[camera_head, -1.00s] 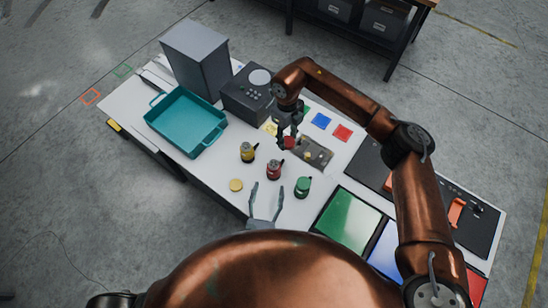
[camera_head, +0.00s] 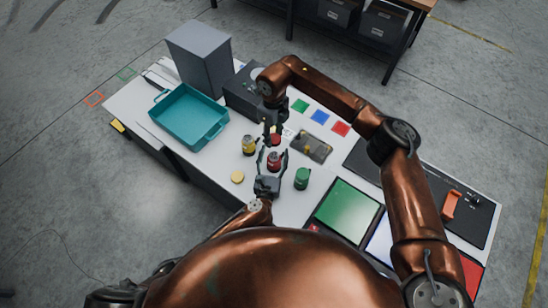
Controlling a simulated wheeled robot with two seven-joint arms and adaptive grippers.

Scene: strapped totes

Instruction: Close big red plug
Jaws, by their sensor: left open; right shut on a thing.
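The red container (camera_head: 273,162) stands upright on the white table (camera_head: 235,153). My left gripper (camera_head: 273,155) is open, its two fingers on either side of the container; I cannot tell if they touch it. My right gripper (camera_head: 273,131) points down and is shut on a red plug (camera_head: 275,140). The plug shows just beyond the container in the picture, apparently above table level; its exact height is unclear.
A yellow container (camera_head: 248,145) stands left of the red one and a green container (camera_head: 302,179) to the right. A yellow disc (camera_head: 237,177) lies in front. A grey tray (camera_head: 311,146) and a teal bin (camera_head: 190,119) flank the area.

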